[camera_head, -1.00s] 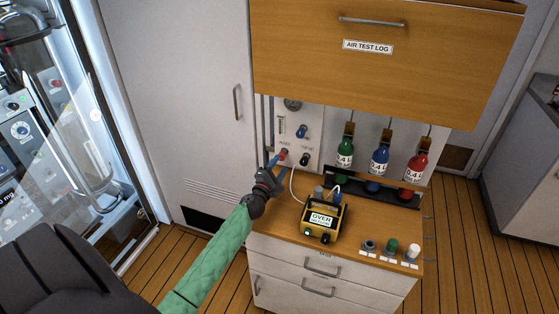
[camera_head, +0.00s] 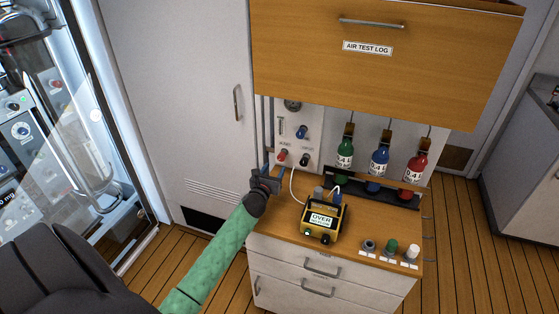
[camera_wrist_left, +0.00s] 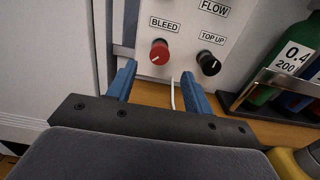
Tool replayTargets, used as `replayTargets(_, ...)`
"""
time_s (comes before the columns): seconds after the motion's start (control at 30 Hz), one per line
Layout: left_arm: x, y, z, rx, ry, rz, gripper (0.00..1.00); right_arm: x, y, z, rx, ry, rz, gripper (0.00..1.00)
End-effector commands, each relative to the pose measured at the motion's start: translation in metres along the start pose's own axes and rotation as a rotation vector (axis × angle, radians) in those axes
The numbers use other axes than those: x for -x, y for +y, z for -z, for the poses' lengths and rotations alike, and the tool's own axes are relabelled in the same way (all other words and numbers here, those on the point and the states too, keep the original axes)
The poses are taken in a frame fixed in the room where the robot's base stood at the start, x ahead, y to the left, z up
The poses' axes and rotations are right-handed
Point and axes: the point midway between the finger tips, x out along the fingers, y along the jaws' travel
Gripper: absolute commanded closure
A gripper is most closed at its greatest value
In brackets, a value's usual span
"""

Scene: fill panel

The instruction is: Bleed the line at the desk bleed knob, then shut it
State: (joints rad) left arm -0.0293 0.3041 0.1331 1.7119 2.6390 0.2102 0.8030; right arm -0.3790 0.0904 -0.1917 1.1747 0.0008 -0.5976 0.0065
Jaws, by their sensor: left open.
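The red bleed knob (camera_head: 283,155) is on the white panel (camera_head: 312,140) above the desk. In the left wrist view the red knob (camera_wrist_left: 160,52) sits under a BLEED label, with a white pointer mark on its face. My left gripper (camera_head: 268,172) is open and empty. Its blue fingers (camera_wrist_left: 158,82) point at the panel, below and short of the red knob, with a clear gap to it. The knob lies between the fingers' lines, nearer the left one. My right gripper is not in view.
A black TOP UP knob (camera_wrist_left: 208,63) is close right of the bleed knob. A blue knob (camera_head: 302,132) is above. A yellow meter (camera_head: 323,219) reading OVER stands on the desk, with a white hose to the panel. Green, blue and red bottles (camera_head: 379,168) stand right.

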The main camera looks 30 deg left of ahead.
Motion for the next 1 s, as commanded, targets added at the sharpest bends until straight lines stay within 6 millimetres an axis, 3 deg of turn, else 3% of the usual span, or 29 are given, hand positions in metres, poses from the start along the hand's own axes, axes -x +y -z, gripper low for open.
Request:
replayTargets(0.3, -0.043, 0.000, -0.004, -0.001, -0.001, 0.000, 0.49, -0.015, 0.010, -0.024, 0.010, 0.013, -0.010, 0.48)
replayTargets(0.5, -0.061, 0.000, -0.002, -0.002, 0.000, -0.001, 0.49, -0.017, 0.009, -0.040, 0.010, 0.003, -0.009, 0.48)
replayTargets(0.93, -0.068, 0.000, -0.001, -0.002, -0.001, 0.000, 0.49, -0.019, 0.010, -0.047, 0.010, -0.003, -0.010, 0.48)
replayTargets(1.0, -0.068, 0.000, -0.001, -0.002, -0.001, 0.000, 0.62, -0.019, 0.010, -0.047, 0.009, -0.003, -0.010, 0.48)
